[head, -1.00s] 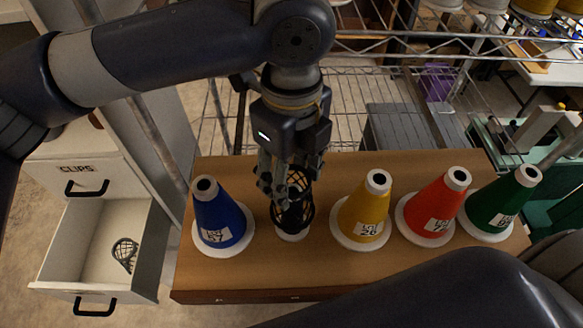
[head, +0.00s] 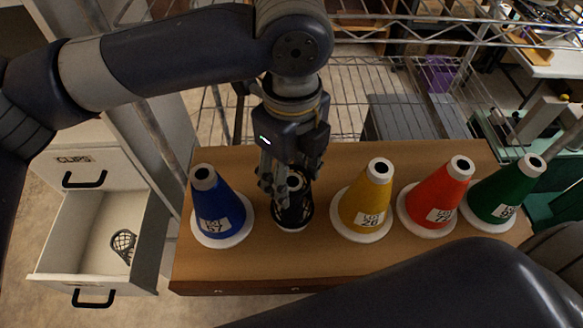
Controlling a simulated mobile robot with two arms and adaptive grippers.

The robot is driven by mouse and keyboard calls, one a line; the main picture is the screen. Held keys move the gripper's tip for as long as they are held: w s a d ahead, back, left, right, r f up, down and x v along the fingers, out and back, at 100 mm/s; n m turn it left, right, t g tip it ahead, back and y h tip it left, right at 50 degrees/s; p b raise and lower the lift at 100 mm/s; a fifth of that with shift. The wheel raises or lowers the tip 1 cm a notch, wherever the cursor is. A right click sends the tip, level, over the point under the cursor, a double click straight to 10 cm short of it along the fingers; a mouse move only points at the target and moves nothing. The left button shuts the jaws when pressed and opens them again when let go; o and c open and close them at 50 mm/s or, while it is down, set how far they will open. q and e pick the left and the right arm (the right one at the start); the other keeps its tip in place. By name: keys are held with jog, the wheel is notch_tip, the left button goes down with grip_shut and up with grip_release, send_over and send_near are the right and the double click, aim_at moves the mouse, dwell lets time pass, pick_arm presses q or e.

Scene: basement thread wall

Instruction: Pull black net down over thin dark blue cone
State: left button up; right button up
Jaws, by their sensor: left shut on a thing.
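The thin dark blue cone (head: 294,182) stands upright on the wooden table between the wide blue cone and the yellow cone. Its top shows beside my fingers; most of its body is hidden. The black net (head: 303,212) is around the cone, with its lower rim low near the white base. My left gripper (head: 279,188) comes from above and is shut on the net at the cone's left and upper side. The exact grip point is partly hidden by the fingers. My right gripper is out of view.
A wide blue cone (head: 214,207) stands close on the left; yellow (head: 362,204), red (head: 437,193) and green (head: 503,190) cones stand to the right. An open drawer (head: 85,235) at left holds another dark net (head: 123,246). The table's front strip (head: 330,258) is bare.

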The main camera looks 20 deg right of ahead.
pick_arm(q)
jog(key=shift+f, duration=0.8)
jog(key=o, duration=0.8)
jog(key=shift+r, duration=0.1)
